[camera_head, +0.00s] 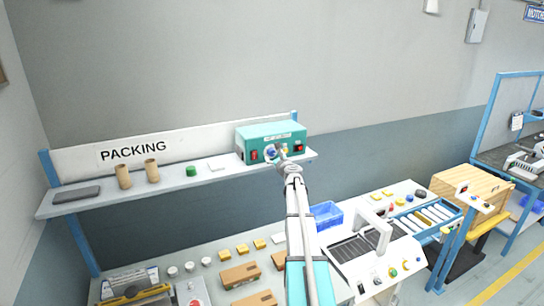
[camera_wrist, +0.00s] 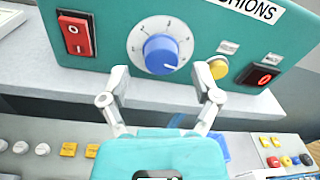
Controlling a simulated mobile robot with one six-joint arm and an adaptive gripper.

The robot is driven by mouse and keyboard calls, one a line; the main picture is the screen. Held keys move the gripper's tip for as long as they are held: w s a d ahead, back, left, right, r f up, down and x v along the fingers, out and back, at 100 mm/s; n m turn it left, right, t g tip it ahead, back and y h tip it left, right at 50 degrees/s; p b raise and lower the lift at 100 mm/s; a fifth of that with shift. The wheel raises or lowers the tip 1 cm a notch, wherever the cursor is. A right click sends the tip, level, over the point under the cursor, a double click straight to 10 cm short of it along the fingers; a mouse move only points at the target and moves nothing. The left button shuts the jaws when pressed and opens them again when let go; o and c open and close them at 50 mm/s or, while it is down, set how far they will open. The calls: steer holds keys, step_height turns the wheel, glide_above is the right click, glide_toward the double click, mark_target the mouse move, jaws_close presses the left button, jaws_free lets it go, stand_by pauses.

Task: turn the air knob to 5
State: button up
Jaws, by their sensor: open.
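The air knob (camera_wrist: 161,54) is a round blue knob on a white numbered dial, on the front of a teal box (camera_head: 270,133). A pale mark seems to show near its lower right edge, but I cannot read the number it points to. My gripper (camera_wrist: 162,74) is open, its two fingers apart below and to either side of the knob, with nothing between them. Whether a fingertip touches the box I cannot tell. In the head view my gripper (camera_head: 283,158) is in front of the box and partly covers the dial.
A red rocker switch (camera_wrist: 75,35) is left of the dial. A yellow button (camera_wrist: 217,67) and a red switch (camera_wrist: 264,77) are to its right. The box stands on a shelf (camera_head: 110,196) with cardboard tubes (camera_head: 152,171) and a green item (camera_head: 191,171).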

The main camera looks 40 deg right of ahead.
steer(key=v, duration=0.5)
steer(key=shift+s+a, duration=0.1)
steer(key=shift+s, duration=0.15)
stand_by(0.4)
steer(key=a+f+n+g+y+b, duration=0.25)
steer(key=a+f+n, duration=0.35)
steer(key=a, duration=0.5)
steer(key=a+f+n+g+y+b, duration=0.1)
steer(key=a+f+n+y+b, duration=0.45)
steer(key=a, duration=0.55)
steer(key=a+f+n+g+y+b, duration=0.1)
steer(key=a+f+n+g+y, duration=0.1)
steer(key=a+f+n, duration=0.7)
steer(key=s+a+f+n+g+b, duration=0.2)
steer(key=s+a+f+n+g, duration=0.15)
steer(key=a, duration=0.35)
steer(key=s+a+f+n+g+b, duration=0.25)
steer(key=s+a+f, duration=0.2)
steer(key=a, duration=0.25)
steer(key=s+a+f+n+g+h+b, duration=0.2)
steer(key=s+a+f+n+b, duration=0.1)
steer(key=s, duration=0.4)
steer(key=s+a+f+n+g+h+b, duration=0.2)
steer(key=s+a+f+n+g+b, duration=0.1)
steer(key=s+f+n, duration=0.3)
steer(key=s, duration=0.2)
steer(key=shift+s+h, duration=0.3)
steer(key=shift+h, duration=0.1)
